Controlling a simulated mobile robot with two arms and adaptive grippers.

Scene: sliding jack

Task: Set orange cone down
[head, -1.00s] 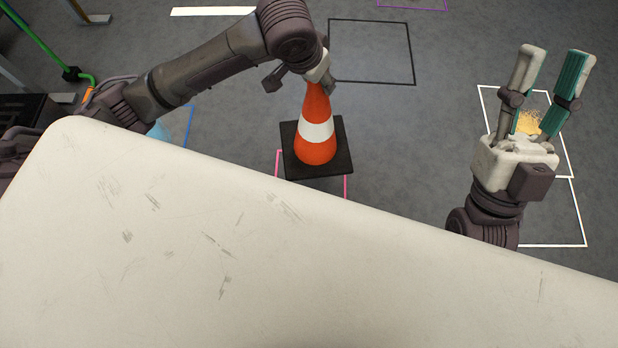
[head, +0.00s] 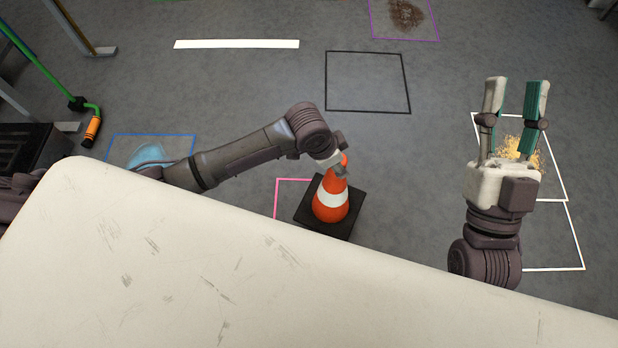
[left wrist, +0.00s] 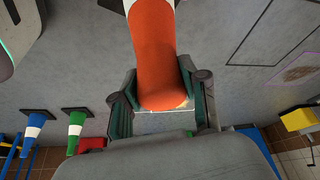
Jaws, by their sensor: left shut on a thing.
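The orange cone (head: 329,212) with a white band and a square black base (head: 318,224) stands roughly upright. My left gripper (head: 339,165) is shut on the cone's narrow top; its fingers also show on both sides of the orange tip in the left wrist view (left wrist: 160,97). The base overlaps the right part of a pink floor outline (head: 277,198), whose left corner shows. I cannot tell whether the base touches the floor. My right gripper (head: 515,82) is open and empty, off to the right.
A black outline (head: 367,52) on the floor behind the cone is empty. White outlines with yellow debris (head: 518,150) lie near my right gripper. A blue outline (head: 150,135) holds a light-blue patch at left. Green and blue cones (left wrist: 76,130) show in the left wrist view.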

